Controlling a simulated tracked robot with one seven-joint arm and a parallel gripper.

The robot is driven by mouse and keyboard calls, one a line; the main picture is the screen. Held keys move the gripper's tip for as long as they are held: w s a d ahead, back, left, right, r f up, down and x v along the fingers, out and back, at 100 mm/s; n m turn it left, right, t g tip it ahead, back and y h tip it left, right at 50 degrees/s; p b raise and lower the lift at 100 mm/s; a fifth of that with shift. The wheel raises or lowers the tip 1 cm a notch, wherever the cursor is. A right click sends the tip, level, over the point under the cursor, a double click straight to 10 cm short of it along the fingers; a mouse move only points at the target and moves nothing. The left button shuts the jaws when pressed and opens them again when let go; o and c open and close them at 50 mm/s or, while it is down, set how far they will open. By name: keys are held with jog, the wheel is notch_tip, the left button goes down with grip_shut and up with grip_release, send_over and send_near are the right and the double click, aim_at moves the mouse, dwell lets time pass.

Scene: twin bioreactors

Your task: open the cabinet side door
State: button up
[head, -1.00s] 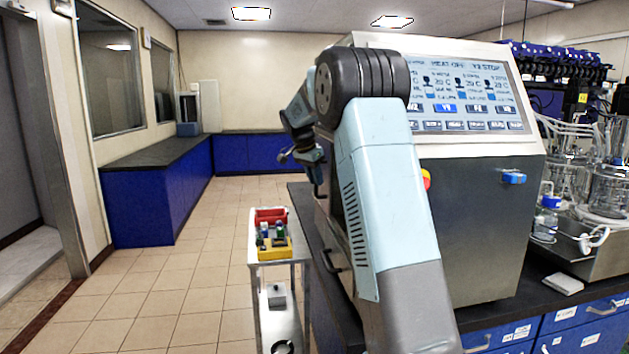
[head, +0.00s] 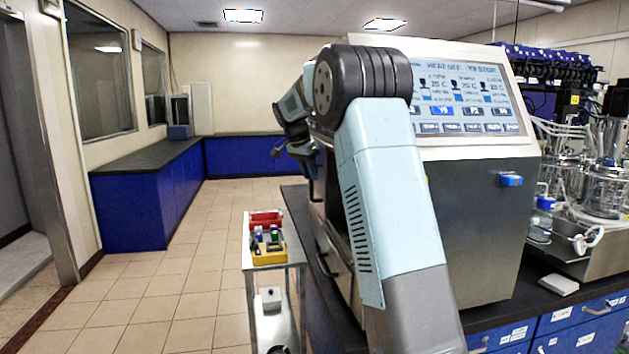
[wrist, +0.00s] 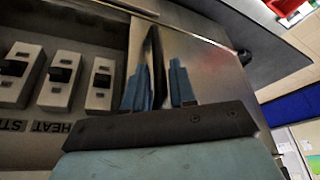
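The cabinet (head: 470,220) is a grey metal box with a touchscreen on its sloped top, standing on the dark bench in the head view. Its left side, where the side door would be, is largely hidden behind my arm. A dark curved handle (head: 325,252) shows low on that side. My gripper (head: 308,160) is at the upper left side of the cabinet. In the wrist view its two blue fingers (wrist: 158,88) are apart, with a dark narrow shape between them, beside a metal panel (wrist: 205,65). I cannot tell whether they touch it, or how far the door stands open.
White switches (wrist: 62,80) lie left of the fingers in the wrist view. A small trolley (head: 248,262) with red and yellow bins stands left of the bench. Glass vessels (head: 605,190) stand on the right. The tiled floor (head: 180,290) at left is clear.

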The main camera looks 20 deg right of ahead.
jog(key=v, duration=1)
jog(key=shift+r, duration=0.25)
jog(key=shift+s, duration=0.1)
jog(key=s+a+n+t+y, duration=0.1)
jog(key=s+a+n, duration=0.15)
jog(key=s, duration=0.95)
jog(key=s+a+n+t+y, duration=0.1)
jog(key=s+n, duration=0.3)
jog(key=s, duration=0.8)
jog(key=s+a+f+n+y, duration=0.1)
jog(key=s+a+f+n, duration=0.1)
jog(key=s+f, duration=0.4)
jog(key=s+a+f+n+t+y, duration=0.1)
jog(key=s+f+n, duration=0.3)
jog(key=s, duration=1.1)
notch_tip(320, 180, down, 3)
jog(key=shift+s+a+f+t, duration=0.2)
jog(key=shift+s+a+t, duration=0.1)
jog(key=shift+a, duration=0.25)
